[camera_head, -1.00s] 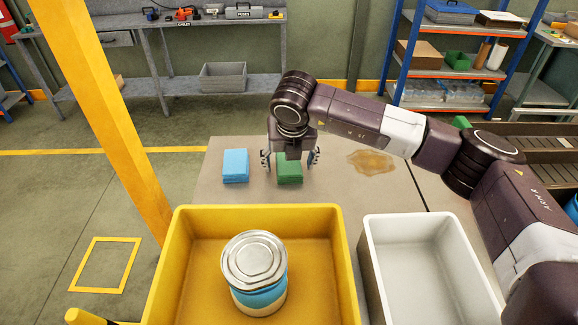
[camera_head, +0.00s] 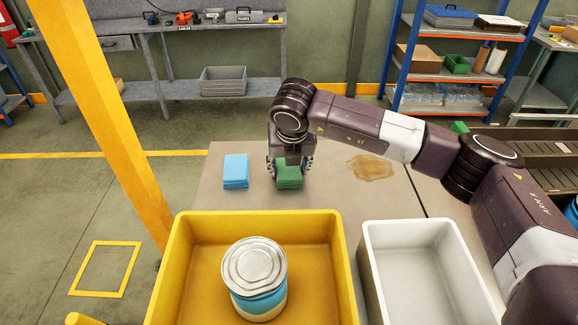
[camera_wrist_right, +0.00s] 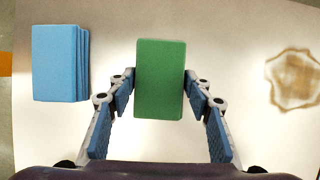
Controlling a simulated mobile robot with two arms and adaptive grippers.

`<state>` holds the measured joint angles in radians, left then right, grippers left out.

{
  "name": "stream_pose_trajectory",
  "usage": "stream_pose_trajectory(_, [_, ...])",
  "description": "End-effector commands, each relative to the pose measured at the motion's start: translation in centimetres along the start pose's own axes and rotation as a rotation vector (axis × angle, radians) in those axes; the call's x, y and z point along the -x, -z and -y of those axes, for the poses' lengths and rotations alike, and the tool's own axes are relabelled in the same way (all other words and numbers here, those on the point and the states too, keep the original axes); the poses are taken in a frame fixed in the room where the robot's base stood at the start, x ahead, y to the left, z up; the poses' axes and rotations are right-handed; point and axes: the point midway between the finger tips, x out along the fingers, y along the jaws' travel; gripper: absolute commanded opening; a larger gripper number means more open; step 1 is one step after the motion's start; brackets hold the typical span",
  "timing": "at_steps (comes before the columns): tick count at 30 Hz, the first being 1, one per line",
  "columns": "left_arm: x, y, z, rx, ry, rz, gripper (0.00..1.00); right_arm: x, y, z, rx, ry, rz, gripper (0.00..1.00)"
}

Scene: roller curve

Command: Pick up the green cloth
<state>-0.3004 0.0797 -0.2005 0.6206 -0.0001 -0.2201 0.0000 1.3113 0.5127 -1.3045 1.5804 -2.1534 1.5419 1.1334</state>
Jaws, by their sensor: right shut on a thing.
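The green cloth (camera_head: 289,177), a folded block, is on the table (camera_head: 330,190) behind the bins. It also shows in the right wrist view (camera_wrist_right: 160,78), upright in the picture between the fingers. My right gripper (camera_head: 290,172) is over it with its two fingers shut on its left and right sides, and in the wrist view the fingertips (camera_wrist_right: 160,80) touch its edges. I cannot tell whether the cloth is off the table. My left gripper is not in view.
A folded blue cloth stack (camera_head: 236,171) lies left of the green one. A brown stain (camera_head: 371,167) marks the table to the right. A yellow bin (camera_head: 187,262) holding a can (camera_head: 256,278) and an empty white bin (camera_head: 418,270) stand in front. A yellow post (camera_head: 105,125) rises at left.

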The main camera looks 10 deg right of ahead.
Motion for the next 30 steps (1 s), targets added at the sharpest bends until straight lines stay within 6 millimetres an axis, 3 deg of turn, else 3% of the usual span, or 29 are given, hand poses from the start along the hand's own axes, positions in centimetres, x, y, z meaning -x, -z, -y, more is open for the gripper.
stream_pose_trajectory(2, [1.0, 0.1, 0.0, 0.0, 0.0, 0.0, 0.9, 0.6, -0.2, 0.0, 0.0, 0.0, 0.0, 0.24])
stream_pose_trajectory(5, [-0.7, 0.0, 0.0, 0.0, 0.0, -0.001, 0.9, 1.9, -1.0, -0.1, -0.001, -0.003, 0.008, 0.24])
stream_pose_trajectory(12, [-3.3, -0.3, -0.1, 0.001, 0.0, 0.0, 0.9, 8.3, -3.6, -0.1, 0.0, -0.004, 0.009, 0.24])
stream_pose_trajectory(21, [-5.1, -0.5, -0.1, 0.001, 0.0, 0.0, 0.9, 15.4, -6.4, -0.1, -0.001, -0.001, 0.005, 0.24])
stream_pose_trajectory(30, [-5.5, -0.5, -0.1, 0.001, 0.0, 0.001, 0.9, 18.4, -7.6, 0.0, 0.0, 0.0, 0.002, 0.24])
